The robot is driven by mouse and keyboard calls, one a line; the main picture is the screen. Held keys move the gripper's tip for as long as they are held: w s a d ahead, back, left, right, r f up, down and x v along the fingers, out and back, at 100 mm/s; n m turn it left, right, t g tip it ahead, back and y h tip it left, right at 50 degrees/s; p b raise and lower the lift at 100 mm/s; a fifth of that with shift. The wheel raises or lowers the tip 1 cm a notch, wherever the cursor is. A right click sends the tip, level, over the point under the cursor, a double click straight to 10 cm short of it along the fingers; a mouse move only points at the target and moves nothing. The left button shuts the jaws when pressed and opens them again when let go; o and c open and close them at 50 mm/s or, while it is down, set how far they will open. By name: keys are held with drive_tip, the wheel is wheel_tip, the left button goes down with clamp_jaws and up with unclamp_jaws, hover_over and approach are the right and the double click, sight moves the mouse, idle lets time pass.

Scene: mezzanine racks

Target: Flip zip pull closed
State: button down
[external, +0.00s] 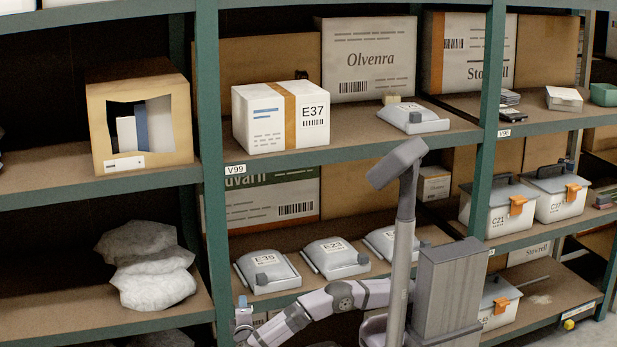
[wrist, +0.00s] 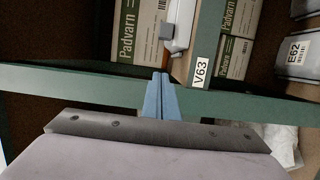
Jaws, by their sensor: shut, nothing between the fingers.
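No part is plainly recognisable as the zip pull. Pale pouch-like cases marked E36 (external: 268,268) and E23 (external: 336,256) lie on the middle shelf, each with a small grey block at its front. In the wrist view a pale case (wrist: 181,28) with a grey block (wrist: 166,31) shows beyond my fingers, partly cut off by the top edge. My gripper (wrist: 160,76) is shut and empty, its blue fingers together in front of a green shelf beam. In the external view my gripper (external: 243,303) is low, in front of the shelf edge left of E36.
Green rack beams (wrist: 70,88) and uprights (external: 209,150) bound the shelves. Padvarn boxes (wrist: 130,35) stand behind the case, and a case marked E62 (wrist: 297,52) is at right. A box marked E37 (external: 281,116) and white bags (external: 150,265) occupy other shelves.

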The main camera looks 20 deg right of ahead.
drive_tip(key=x, duration=0.9)
drive_tip(key=shift+w+d, duration=0.15)
drive_tip(key=shift+w, duration=0.2)
drive_tip(key=shift+d, duration=1.9)
drive_tip(key=d, duration=1.1)
drive_tip(key=shift+d, duration=0.35)
drive_tip(key=shift+a, duration=0.15)
drive_tip(key=shift+a, duration=0.5)
drive_tip(key=a, duration=0.3)
drive_tip(key=shift+s+b, duration=0.25)
drive_tip(key=shift+b, duration=0.1)
drive_tip(key=v, duration=0.9)
drive_tip(key=shift+s+p, duration=0.3)
drive_tip(key=shift+s, duration=0.05)
